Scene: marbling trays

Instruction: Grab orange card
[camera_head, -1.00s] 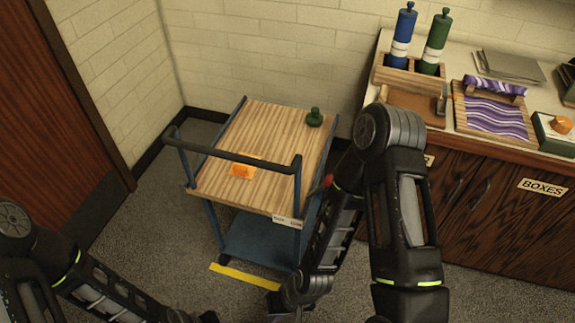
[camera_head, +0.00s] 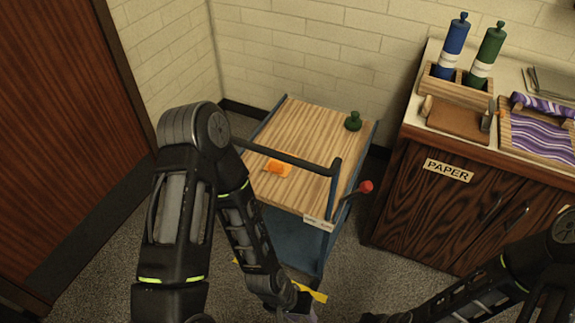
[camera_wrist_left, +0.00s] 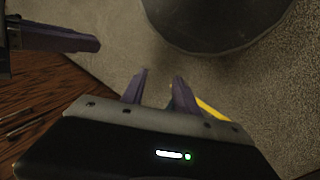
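The orange card (camera_head: 277,168) lies on the wooden top of a blue-framed cart (camera_head: 307,137), near its handle end. A small raised orange piece seems to sit on it. My left gripper (camera_head: 298,303) is low, in front of the cart and below its top, well apart from the card. In the left wrist view its two purple fingers (camera_wrist_left: 160,92) are apart with nothing between them; the card is not in that view. My right arm comes in at the lower right of the head view; its fingers cannot be made out there.
The cart's dark handle bar (camera_head: 290,158) rises beside the card. A green knobbed object (camera_head: 353,121) stands at the cart's far corner, and a red knob (camera_head: 366,186) sticks out at its right. A cabinet (camera_head: 430,200) stands right, a door (camera_head: 60,130) left.

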